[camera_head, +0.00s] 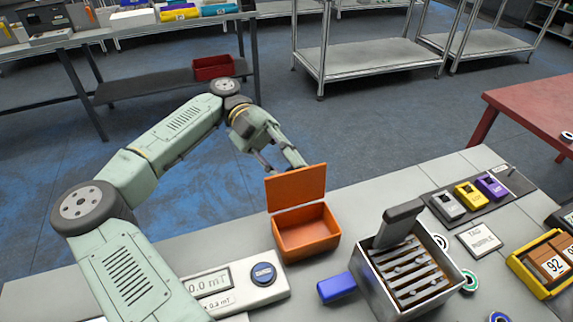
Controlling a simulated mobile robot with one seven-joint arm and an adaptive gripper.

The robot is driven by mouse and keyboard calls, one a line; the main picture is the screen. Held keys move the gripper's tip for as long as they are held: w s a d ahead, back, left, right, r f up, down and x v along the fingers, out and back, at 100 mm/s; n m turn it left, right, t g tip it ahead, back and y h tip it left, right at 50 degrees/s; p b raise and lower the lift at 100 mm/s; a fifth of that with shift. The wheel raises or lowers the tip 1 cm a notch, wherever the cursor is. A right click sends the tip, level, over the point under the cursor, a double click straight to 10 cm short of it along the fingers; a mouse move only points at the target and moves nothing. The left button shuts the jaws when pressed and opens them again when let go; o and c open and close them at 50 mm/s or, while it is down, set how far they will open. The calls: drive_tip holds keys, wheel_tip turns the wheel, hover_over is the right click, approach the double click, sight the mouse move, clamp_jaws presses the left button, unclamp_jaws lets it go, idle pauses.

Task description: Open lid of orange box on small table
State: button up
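The orange box (306,238) sits on the grey table, left of the metal slotted container. Its lid (297,187) stands raised, roughly upright along the box's back edge, and the empty-looking inside shows. My gripper (281,163) is just behind the lid's top edge, with its two fingers apart and nothing seen between them. The fingertips are partly hidden by the lid, so I cannot tell whether they touch it.
Grey, yellow and purple devices sit on a dark strip (502,203) at right. The floor behind the table is open.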

drive_tip(key=o, duration=0.5)
drive_tip(key=shift+c, duration=0.2)
